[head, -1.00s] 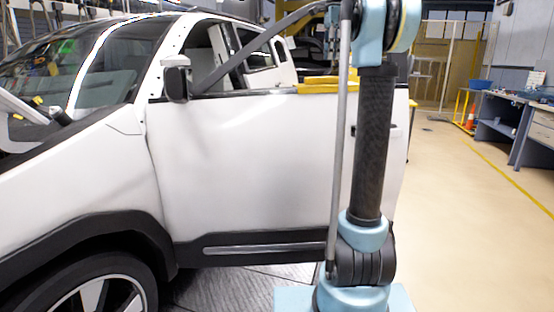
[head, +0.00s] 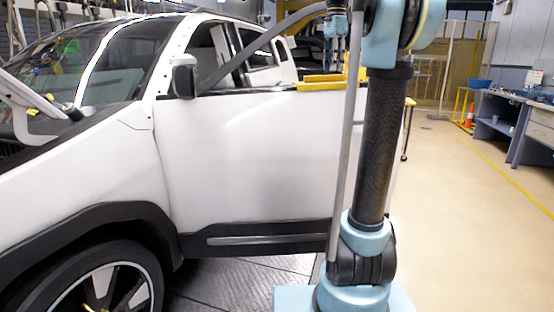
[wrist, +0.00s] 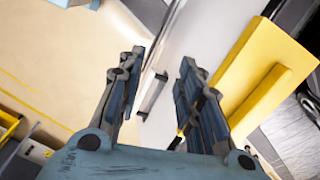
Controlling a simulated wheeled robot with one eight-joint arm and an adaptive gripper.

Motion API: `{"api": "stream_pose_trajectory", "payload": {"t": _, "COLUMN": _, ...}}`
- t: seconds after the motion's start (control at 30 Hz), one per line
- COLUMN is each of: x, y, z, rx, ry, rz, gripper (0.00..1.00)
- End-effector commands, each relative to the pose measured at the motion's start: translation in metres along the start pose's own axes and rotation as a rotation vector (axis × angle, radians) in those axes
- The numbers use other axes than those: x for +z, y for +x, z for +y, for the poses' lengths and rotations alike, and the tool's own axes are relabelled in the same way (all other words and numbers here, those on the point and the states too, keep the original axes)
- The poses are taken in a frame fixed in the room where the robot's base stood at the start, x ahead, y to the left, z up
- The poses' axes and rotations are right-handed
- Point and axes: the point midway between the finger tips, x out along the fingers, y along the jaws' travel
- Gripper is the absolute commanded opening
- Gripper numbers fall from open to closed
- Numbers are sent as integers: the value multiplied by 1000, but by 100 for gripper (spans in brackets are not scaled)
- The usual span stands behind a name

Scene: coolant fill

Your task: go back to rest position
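My gripper (wrist: 162,58) is open in the wrist view, with a gap between its two fingers and nothing held. In the head view, my gripper (head: 334,62) hangs at the top, fingers down, near the car's side behind my upright arm. The white car (head: 250,150) fills the left and middle of the head view, and my arm hides part of its side. A yellow piece (head: 320,86) lies along the top of the car's side. A yellow panel (wrist: 262,78) shows right of the fingers in the wrist view.
The floor (head: 465,220) right of the car is clear. The car's side mirror (head: 185,78) sticks out.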

Motion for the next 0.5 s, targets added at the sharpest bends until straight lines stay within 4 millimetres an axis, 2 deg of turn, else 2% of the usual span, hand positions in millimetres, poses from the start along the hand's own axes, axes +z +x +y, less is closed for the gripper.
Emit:
{"api": "stream_pose_trajectory", "payload": {"t": 0.27, "x": 18, "y": 58, "z": 52, "rx": -28, "ry": -229, "rz": 12, "gripper": 33}}
{"api": "stream_pose_trajectory", "payload": {"t": 0.5, "x": 36, "y": 128, "z": 105, "rx": -52, "ry": -460, "rz": 31, "gripper": 33}}
